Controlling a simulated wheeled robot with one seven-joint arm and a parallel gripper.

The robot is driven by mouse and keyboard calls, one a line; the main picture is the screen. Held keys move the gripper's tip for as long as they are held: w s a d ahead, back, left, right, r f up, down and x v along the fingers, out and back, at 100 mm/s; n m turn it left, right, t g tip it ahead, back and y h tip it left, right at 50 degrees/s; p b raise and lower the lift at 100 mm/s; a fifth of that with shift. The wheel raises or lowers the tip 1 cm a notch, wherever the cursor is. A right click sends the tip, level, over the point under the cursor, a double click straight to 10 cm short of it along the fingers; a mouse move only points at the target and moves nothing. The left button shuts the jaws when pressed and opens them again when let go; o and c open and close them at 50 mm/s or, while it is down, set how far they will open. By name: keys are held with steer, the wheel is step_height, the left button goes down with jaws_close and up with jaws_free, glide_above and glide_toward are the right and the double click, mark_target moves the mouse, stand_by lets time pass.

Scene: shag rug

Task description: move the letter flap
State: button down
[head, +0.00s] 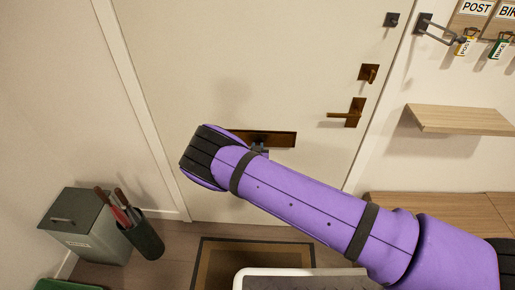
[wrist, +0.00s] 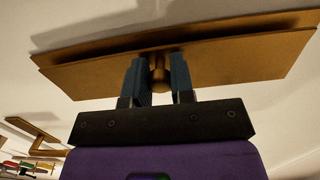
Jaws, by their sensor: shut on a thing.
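The letter flap (head: 275,139) is a bronze-brown plate low in the middle of the white door (head: 240,60). In the wrist view the flap (wrist: 230,60) fills the top, with a dark gap along its upper edge and a small round knob (wrist: 159,74) at its middle. My gripper (wrist: 159,80) is shut on this knob, one blue-grey finger on each side.
A bronze lever handle (head: 350,114) and a lock (head: 369,73) are on the door's right side. A wooden shelf (head: 460,119) and key hooks (head: 432,30) are on the right wall. A grey bin (head: 85,225) and an umbrella holder (head: 143,238) stand left. A doormat (head: 215,262) lies below.

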mark_target(257, 137)
steer(key=shift+s+r+g+y, duration=0.1)
steer(key=shift+s+r+g, duration=0.25)
steer(key=shift+r+g, duration=1.55)
steer(key=shift+s+r+g+y, duration=0.1)
steer(key=shift+s+r+g, duration=0.45)
steer(key=shift+g, duration=2.7)
steer(key=shift+s+r+g+y, duration=0.1)
steer(key=shift+s+r+g, duration=0.1)
steer(key=shift+r+g, duration=1.75)
steer(key=shift+f+g, duration=0.55)
steer(key=shift+g, duration=0.15)
steer(key=c, duration=1)
jaws_free()
steer(key=r, duration=0.7)
steer(key=s+r, duration=0.1)
steer(key=r, duration=0.2)
steer(key=shift+r, duration=0.35)
